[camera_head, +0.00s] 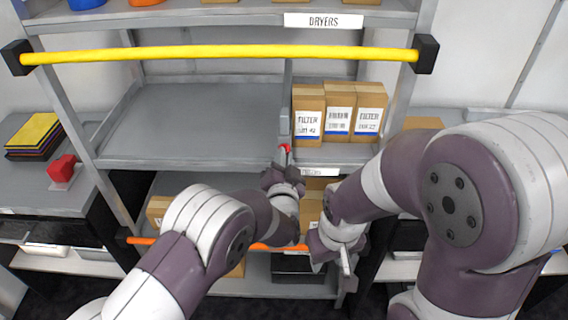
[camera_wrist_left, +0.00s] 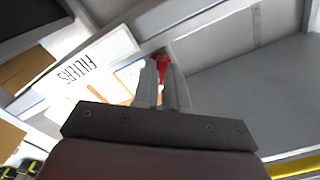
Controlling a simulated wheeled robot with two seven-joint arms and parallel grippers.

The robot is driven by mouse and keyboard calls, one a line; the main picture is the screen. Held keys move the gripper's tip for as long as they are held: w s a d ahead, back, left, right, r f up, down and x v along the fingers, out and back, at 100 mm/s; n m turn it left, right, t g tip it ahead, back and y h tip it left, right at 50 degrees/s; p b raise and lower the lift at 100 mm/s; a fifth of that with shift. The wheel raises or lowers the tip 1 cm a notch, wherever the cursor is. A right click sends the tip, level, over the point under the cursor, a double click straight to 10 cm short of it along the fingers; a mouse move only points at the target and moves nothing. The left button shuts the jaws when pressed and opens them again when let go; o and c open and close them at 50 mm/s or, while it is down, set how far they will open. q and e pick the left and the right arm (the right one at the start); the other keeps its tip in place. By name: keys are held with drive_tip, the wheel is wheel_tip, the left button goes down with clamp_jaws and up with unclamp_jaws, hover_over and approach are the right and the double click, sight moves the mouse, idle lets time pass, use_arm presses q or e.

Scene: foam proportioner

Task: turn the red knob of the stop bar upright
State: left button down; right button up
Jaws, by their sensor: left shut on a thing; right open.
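The red knob (camera_head: 285,148) shows as a small red patch at the front edge of the middle shelf, beside the grey divider. My left gripper (camera_head: 285,160) is at it from below, and its fingers hide most of it. In the left wrist view the red knob (camera_wrist_left: 163,62) sits between the fingertips of my left gripper (camera_wrist_left: 162,80), which are shut on it. I cannot tell its exact tilt. A grey upright piece (camera_head: 285,123) stands just above the knob; I cannot tell whether it is the stop bar. My right gripper (camera_head: 344,262) is open and empty, lower and to the right.
A yellow bar (camera_head: 220,53) with black ends crosses the shelf front above. Filter boxes (camera_head: 338,110) stand right of the divider; the left bay (camera_head: 200,115) is empty. An orange bar (camera_head: 268,247) crosses below. A red object (camera_head: 62,168) is on the left counter.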

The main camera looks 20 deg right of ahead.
use_arm(q)
drive_tip(key=shift+f+n+b, duration=0.1)
drive_tip(key=shift+n+b, duration=2.7)
drive_tip(key=shift+n, duration=0.9)
drive_tip(key=c, duration=1.4)
unclamp_jaws()
drive_tip(key=shift+c, duration=0.2)
drive_tip(key=v, duration=1.2)
drive_tip(key=shift+s+b, duration=0.35)
drive_tip(key=shift+b, duration=0.05)
drive_tip(key=shift+a, duration=0.1)
